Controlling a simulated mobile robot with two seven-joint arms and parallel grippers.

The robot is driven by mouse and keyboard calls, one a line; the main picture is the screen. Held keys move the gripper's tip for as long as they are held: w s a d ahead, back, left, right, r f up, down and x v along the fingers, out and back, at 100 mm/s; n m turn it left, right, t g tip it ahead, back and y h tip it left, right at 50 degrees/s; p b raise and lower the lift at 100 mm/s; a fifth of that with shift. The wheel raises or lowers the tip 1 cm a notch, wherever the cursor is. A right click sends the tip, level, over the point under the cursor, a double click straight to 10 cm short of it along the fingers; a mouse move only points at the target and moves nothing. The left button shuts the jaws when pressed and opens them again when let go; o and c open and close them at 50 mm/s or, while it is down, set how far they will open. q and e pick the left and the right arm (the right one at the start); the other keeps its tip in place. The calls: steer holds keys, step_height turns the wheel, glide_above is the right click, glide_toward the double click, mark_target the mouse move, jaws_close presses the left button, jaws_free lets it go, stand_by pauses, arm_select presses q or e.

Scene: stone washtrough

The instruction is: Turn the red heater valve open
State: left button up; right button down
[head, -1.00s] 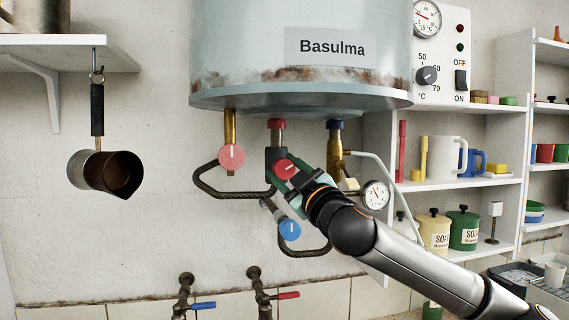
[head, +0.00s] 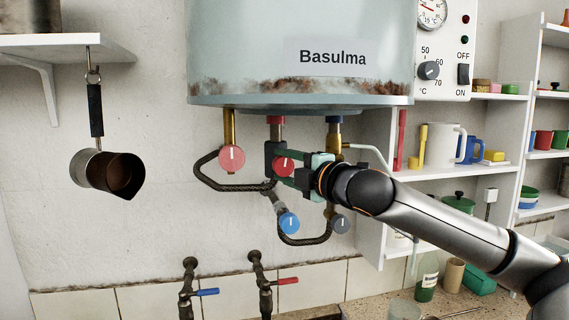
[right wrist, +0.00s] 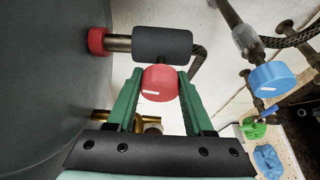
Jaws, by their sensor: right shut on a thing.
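The red heater valve knob (head: 283,164) sits on a dark valve body under the heater, below a red collar (head: 276,120). A white mark shows on its face. My right gripper (head: 287,169) reaches it from the right, its green fingers shut on the knob, one above and one below. In the right wrist view the red knob (right wrist: 160,84) sits between the two fingertips (right wrist: 160,76), with the dark valve body (right wrist: 162,44) just beyond. My left gripper is not in view.
A pinkish-red knob (head: 231,158) hangs left of the valve. A blue knob (head: 289,223) and a grey knob (head: 341,224) sit below. Braided hoses (head: 226,188) loop around them. The white heater tank (head: 250,50) is above, shelves (head: 450,172) to the right.

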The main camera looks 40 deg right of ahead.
steer(key=shift+n+g, duration=0.3)
steer(key=shift+n, duration=0.5)
steer(key=shift+c, duration=1.4)
jaws_free()
